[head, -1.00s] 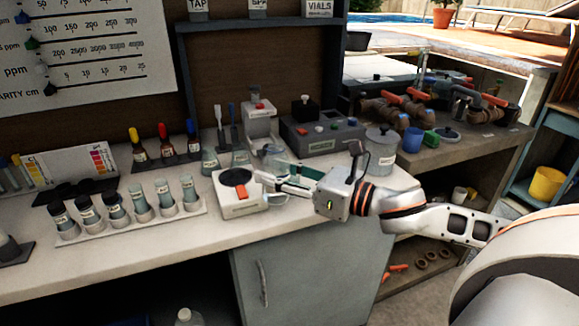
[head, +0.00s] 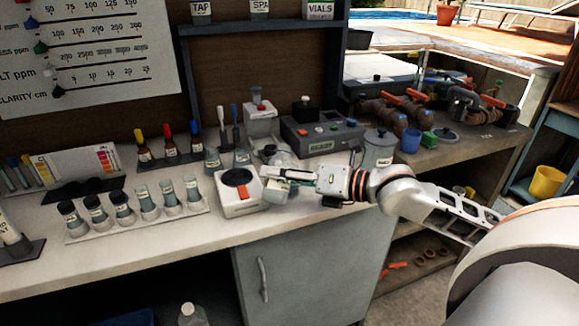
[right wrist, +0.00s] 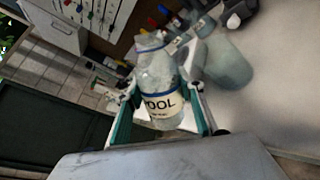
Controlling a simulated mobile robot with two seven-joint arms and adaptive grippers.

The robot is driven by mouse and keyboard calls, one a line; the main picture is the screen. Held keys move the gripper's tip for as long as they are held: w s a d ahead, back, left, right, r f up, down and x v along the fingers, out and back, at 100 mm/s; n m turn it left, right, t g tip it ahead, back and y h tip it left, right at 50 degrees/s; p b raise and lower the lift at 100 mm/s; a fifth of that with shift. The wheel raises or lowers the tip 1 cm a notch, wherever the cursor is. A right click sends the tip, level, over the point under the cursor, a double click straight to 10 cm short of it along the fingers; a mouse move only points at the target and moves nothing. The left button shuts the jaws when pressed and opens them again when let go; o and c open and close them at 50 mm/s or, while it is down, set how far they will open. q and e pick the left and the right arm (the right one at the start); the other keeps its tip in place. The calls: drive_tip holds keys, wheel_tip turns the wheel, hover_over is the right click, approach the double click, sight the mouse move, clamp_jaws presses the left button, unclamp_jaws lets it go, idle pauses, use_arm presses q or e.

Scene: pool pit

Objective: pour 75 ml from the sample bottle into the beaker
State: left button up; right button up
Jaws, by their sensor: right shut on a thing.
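The sample bottle (right wrist: 160,88) is clear, with a blue ring near its neck and a label reading POOL. My right gripper (right wrist: 165,112) is shut on it, a finger on each side, in the right wrist view. In the head view the right gripper (head: 270,174) is beside the right edge of a white instrument, above the bench. A pale translucent vessel, probably the beaker (right wrist: 230,62), stands just beyond the bottle in the right wrist view. Whether the bottle's mouth is over it, and any liquid level, I cannot tell. My left gripper is not in view.
The white instrument (head: 243,205) has a dark round top and an orange mark. A rack (head: 140,224) of several vials stands to its left. Dropper bottles (head: 168,146) stand behind. A grey lidded pot (head: 379,150) stands to the right, near my forearm. The bench front is clear.

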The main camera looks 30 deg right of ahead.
drive_tip(key=shift+r+m, duration=0.15)
drive_tip(key=shift+m, duration=0.15)
drive_tip(key=shift+f+m, duration=0.3)
drive_tip(key=shift+f, duration=0.15)
drive_tip(key=shift+s+a+f+g+p, duration=0.1)
drive_tip(key=shift+f+g+p, duration=0.15)
drive_tip(key=shift+g+p, duration=0.1)
drive_tip(key=m+p, duration=0.1)
drive_tip(key=r+m+p, duration=0.1)
drive_tip(key=p, duration=0.1)
drive_tip(key=shift+s+a+r+y+p, duration=0.15)
drive_tip(key=shift+r+y+p, duration=0.1)
drive_tip(key=shift+y+p, duration=0.05)
drive_tip(key=shift+f+m+g+p, duration=0.3)
drive_tip(key=shift+f+g+p, duration=0.05)
drive_tip(key=shift+f+p, duration=0.05)
drive_tip(key=shift+a+f+m+p, duration=0.15)
drive_tip(key=shift+m+p, duration=0.25)
drive_tip(key=shift+p, duration=0.45)
drive_tip(key=shift+y, duration=0.3)
drive_tip(key=shift+d+m, duration=0.2)
drive_tip(key=shift+m, duration=0.1)
drive_tip(key=shift+r, duration=0.2)
